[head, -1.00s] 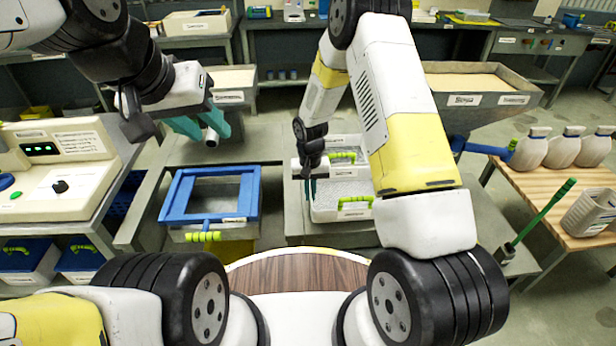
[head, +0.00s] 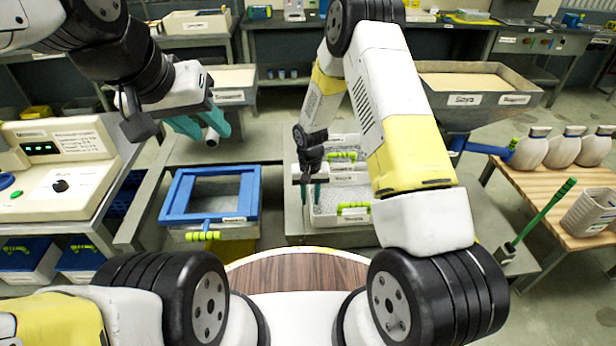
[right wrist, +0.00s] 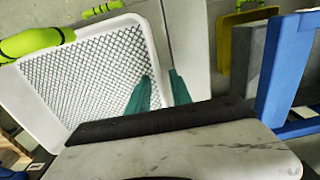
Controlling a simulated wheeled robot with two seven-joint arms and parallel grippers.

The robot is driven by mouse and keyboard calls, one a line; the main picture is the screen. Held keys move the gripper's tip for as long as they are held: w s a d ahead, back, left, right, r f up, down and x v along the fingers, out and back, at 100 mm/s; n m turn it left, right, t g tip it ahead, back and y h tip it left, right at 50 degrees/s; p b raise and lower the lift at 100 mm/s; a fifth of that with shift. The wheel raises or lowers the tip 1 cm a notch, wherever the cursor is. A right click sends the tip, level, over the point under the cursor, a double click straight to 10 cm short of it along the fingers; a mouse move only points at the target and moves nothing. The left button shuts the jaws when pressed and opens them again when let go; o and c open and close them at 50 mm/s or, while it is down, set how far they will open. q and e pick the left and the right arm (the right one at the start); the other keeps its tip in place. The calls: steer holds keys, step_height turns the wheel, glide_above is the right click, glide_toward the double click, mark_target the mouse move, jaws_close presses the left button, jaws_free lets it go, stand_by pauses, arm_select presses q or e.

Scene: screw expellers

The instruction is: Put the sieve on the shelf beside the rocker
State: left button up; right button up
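The sieve (head: 331,216) is a white tray with a mesh floor and a green handle, on the low grey stand at the middle in the head view. It also shows in the right wrist view (right wrist: 62,95). My right gripper (head: 312,200) is at its left side. In the right wrist view, its teal fingers (right wrist: 163,88) straddle the white side wall, one over the mesh and one outside, and appear closed on it. The blue-framed box (head: 211,217), probably the rocker, stands to the left. My left gripper (head: 201,127) is open and empty above the bench.
Another white tray (head: 343,148) with a green handle lies just behind the sieve. A round wooden top (head: 298,275) is in front of me. A control panel (head: 62,165) is at left. A hopper (head: 482,92) and a wooden table (head: 543,187) with white bottles are at right.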

steer(key=s+d+r+t+y, duration=0.1)
steer(key=s+d+r, duration=0.25)
steer(key=r, duration=1.25)
steer(key=s+d+r+t, duration=0.2)
steer(key=s+d+r, duration=0.15)
steer(key=r, duration=1.35)
steer(key=s+d+r+t, duration=0.1)
steer(key=s+r, duration=0.3)
steer(key=s, duration=0.4)
steer(key=s+d+r+t+y, duration=0.1)
steer(key=s+d+r+t, duration=0.1)
steer(key=s+r, duration=0.3)
steer(key=s, duration=0.4)
steer(key=shift+d, duration=0.15)
